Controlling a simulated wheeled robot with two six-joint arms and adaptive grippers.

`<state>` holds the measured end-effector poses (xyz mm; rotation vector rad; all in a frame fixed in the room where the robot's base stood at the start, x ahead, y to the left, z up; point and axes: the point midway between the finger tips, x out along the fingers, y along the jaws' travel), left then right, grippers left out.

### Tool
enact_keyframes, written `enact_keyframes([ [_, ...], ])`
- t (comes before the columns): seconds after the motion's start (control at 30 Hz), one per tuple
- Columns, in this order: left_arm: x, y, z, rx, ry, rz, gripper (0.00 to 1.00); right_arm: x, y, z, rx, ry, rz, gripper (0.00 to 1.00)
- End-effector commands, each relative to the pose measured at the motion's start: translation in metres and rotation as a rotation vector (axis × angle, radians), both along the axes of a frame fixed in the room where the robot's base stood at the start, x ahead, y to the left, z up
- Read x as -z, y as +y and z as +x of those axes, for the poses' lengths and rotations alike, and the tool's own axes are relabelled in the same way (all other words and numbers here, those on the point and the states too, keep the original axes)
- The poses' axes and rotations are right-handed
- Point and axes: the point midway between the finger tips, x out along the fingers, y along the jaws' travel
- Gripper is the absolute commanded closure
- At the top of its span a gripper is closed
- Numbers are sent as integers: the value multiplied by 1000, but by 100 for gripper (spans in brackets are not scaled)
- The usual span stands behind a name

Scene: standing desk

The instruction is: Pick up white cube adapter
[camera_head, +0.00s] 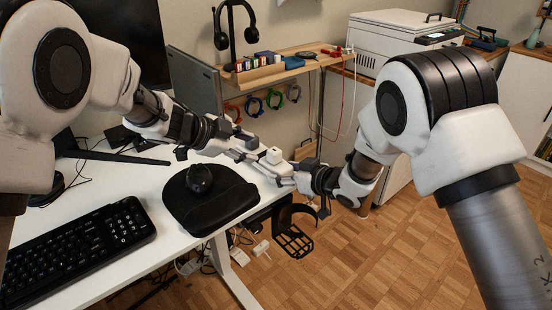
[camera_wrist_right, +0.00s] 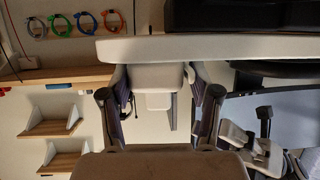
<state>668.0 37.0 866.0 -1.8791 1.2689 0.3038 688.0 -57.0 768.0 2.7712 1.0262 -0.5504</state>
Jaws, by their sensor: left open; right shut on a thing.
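The white cube adapter (camera_head: 273,155) is a small white block near the far right edge of the desk. In the right wrist view the adapter (camera_wrist_right: 157,78) sits between the two dark fingers, with a smaller block on its lower face. My right gripper (camera_head: 276,165) comes in from the right and is shut on the adapter. My left gripper (camera_head: 245,147) comes in from the left, open, just left of the adapter in the head view. The two grippers overlap closely there, so I cannot tell whether the left one touches anything.
A black mouse (camera_head: 199,178) lies on a black mouse pad (camera_head: 212,208). A black keyboard (camera_head: 76,246) is at the front left. A wooden shelf (camera_head: 290,67) with coiled cables below stands behind. The white desk (camera_head: 176,258) ends at the right, with floor beyond.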

Motion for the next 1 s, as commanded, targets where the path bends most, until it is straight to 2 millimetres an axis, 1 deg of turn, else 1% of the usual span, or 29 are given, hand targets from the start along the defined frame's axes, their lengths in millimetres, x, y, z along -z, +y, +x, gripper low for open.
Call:
enact_keyframes([
  [0.1,-2,-2,-1,192,-224,127,54,1,0,-1,-1,3,-2,83],
  [0.3,-5,-6,-2,502,-630,351,54,1,0,-1,-1,3,-2,83],
  [0.6,-5,-9,-4,894,-1233,727,54,2,0,-1,-1,3,-2,83],
  [0.8,-2,-8,-5,1098,-1596,1020,54,2,0,-1,-1,3,-2,83],
  [0.9,1,-6,-5,1164,-1722,1146,54,2,0,-1,-1,3,-2,83],
  [1.0,5,-4,-5,1191,-1786,1232,54,2,0,-1,-1,4,-2,83],
])
